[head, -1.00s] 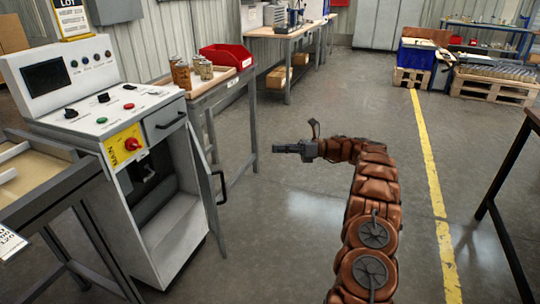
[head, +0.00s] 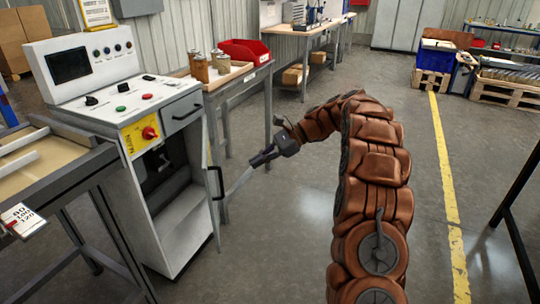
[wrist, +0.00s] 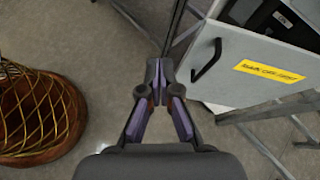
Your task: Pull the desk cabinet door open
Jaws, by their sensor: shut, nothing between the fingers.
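The white desk cabinet (head: 163,215) stands at the left in the head view. Its door (head: 214,200) is swung open and seen nearly edge-on, so the cabinet's inside shows. The door's black handle (head: 221,183) sticks out to the right. In the wrist view the door's outer face (wrist: 235,85) has a yellow label, and its handle (wrist: 207,60) lies just right of the fingertips. My gripper (head: 256,162) is to the right of the handle and apart from it. In the wrist view my gripper (wrist: 160,72) is shut and empty.
A drawer with a handle (head: 186,112) sits above the opening. A workbench (head: 238,82) with jars and a red bin stands behind the cabinet. A tray table (head: 60,185) stands at the left. The floor (head: 285,235) right of the door is clear.

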